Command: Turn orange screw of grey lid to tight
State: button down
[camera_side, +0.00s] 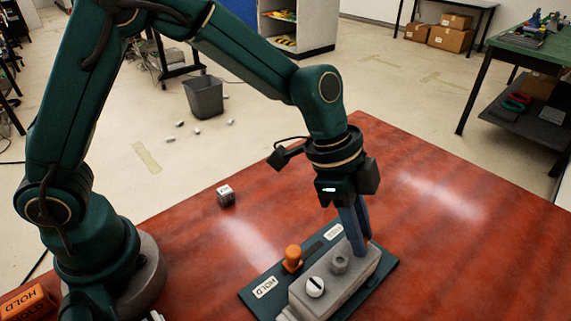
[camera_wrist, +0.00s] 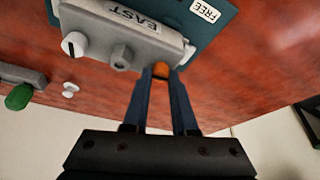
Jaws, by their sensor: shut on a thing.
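The grey lid (camera_side: 366,273) sits on a dark green plate (camera_side: 384,281) on the red table. It also shows in the wrist view (camera_wrist: 152,36), with an "EAST" label. It carries a white slotted knob (camera_side: 315,286) and a grey hex nut (camera_side: 339,264). The orange screw (camera_wrist: 160,70) is at the end of the lid, between my fingertips. My gripper (camera_side: 359,248) points down at that end and is shut on the screw. The fingers hide most of the screw, and I cannot tell how tight it is.
An orange knob (camera_side: 292,258) stands on the green plate between "HOLD" and "FREE" labels. A small die-like cube (camera_side: 225,195) lies farther back. An orange "HOLD" block (camera_side: 28,301) is at the left. A green knob (camera_wrist: 19,97) shows in the wrist view. The table's right side is clear.

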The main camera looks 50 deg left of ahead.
aim_at(344, 241)
jog(key=shift+m, duration=0.6)
jog(key=c, duration=0.7)
grip_release()
jog(key=shift+v, duration=2.55)
jog(key=shift+w+a, duration=0.1)
